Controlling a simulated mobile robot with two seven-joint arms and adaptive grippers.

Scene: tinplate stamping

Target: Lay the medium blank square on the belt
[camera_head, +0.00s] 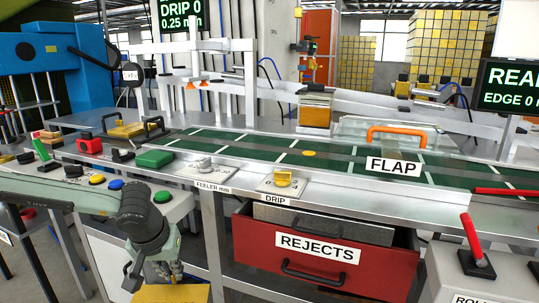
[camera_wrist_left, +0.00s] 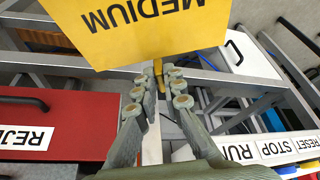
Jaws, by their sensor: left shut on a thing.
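The medium blank is a flat yellow plate marked MEDIUM (camera_wrist_left: 150,28) in the left wrist view. A narrow yellow part of it sits between the fingertips of my left gripper (camera_wrist_left: 165,85), which is shut on it. In the head view the left gripper (camera_head: 155,268) hangs in front of the bench, with the top of the yellow blank (camera_head: 172,293) showing at the bottom edge. The blank is apart from the belt and lower than it. The green belt (camera_head: 240,149) with white cross lines runs along the bench behind. My right gripper is not in view.
The bench front has a FEELER plate (camera_head: 205,171), a DRIP plate with a yellow block (camera_head: 283,178) and colored buttons. A red REJECTS drawer (camera_head: 320,262) stands open below. A red lever (camera_head: 472,240) stands lower right.

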